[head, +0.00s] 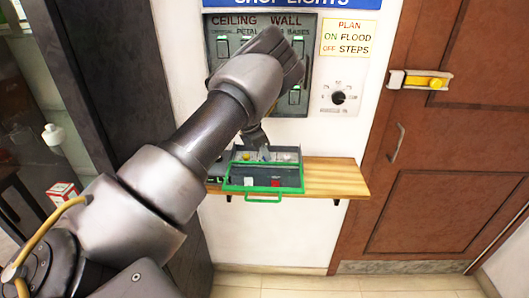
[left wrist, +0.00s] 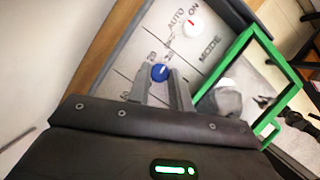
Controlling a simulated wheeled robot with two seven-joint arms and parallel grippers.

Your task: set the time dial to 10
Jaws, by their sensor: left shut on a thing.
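In the left wrist view a panel holds a small blue dial (left wrist: 159,73) with numbers printed around it; I take it for the time dial. A pale mark shows on the dial's face, but I cannot tell exactly which number it points at. The two fingers of my left gripper (left wrist: 160,90) are closed around the blue dial. In the head view my left gripper (head: 263,153) reaches down to a green-framed box (head: 264,191) on the wooden shelf, and the arm hides part of the wall above. My right gripper is not in view.
A white knob (left wrist: 192,26) marked AUTO and ON sits beside the blue dial. The wooden shelf (head: 336,180) is clear to the right of the box. A wall panel (head: 303,75), a black knob (head: 338,98) and a brown door (head: 440,150) stand around it.

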